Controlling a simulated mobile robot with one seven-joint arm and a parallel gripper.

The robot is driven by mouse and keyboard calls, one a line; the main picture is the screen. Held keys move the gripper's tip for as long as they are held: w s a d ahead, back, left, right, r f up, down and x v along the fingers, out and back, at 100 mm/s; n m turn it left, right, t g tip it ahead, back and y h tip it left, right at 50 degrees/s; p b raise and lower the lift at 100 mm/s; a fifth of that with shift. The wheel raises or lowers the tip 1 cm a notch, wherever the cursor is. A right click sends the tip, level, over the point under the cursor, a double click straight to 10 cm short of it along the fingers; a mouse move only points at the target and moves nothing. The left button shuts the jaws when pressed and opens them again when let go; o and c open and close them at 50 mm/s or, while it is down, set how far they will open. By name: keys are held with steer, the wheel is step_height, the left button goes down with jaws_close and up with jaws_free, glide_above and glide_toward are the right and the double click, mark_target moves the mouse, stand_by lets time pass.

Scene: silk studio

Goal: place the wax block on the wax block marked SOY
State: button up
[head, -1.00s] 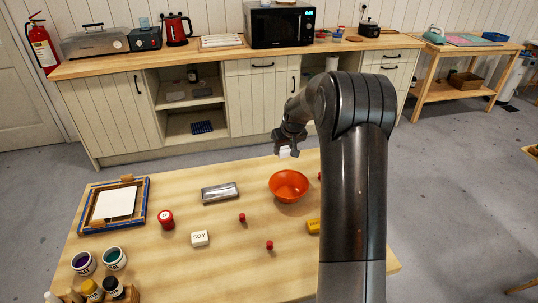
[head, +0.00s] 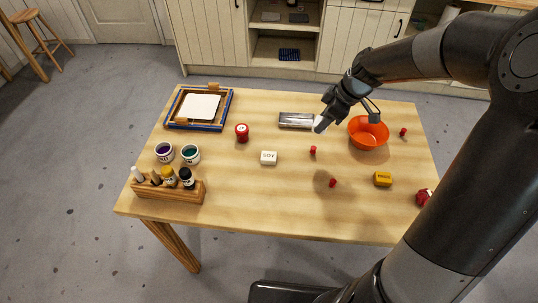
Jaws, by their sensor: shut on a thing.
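My gripper (head: 325,118) is shut on a white wax block (head: 320,125) and holds it in the air. The block appears in front of the right end of the metal tin, left of the orange bowl. The white wax block marked SOY (head: 269,158) lies on the middle of the wooden table (head: 300,215), to the lower left of my gripper. Its top is bare and its lettering shows. The underside of the held block and any mark on it cannot be made out.
A metal tin (head: 296,120), an orange bowl (head: 368,133), small red pieces (head: 313,150) and a yellow block (head: 383,179) stand around. A red jar (head: 242,133), a blue frame (head: 226,110), ink pots (head: 190,154) and a bottle rack (head: 155,192) are on the left. Table around SOY is clear.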

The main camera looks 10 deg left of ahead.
steer(key=s+a+n+g, duration=0.1)
steer(key=s+a+n, duration=0.2)
steer(key=s+a, duration=0.15)
glide_above(266, 155)
steer(key=d, duration=0.2)
step_height(266, 155, down, 7)
steer(key=shift+s+a+r, duration=0.1)
steer(key=shift+a+r, duration=0.05)
steer(key=shift+a+f, duration=0.1)
steer(key=shift+f, duration=2)
steer(key=shift+f, duration=0.1)
steer(key=o, duration=1)
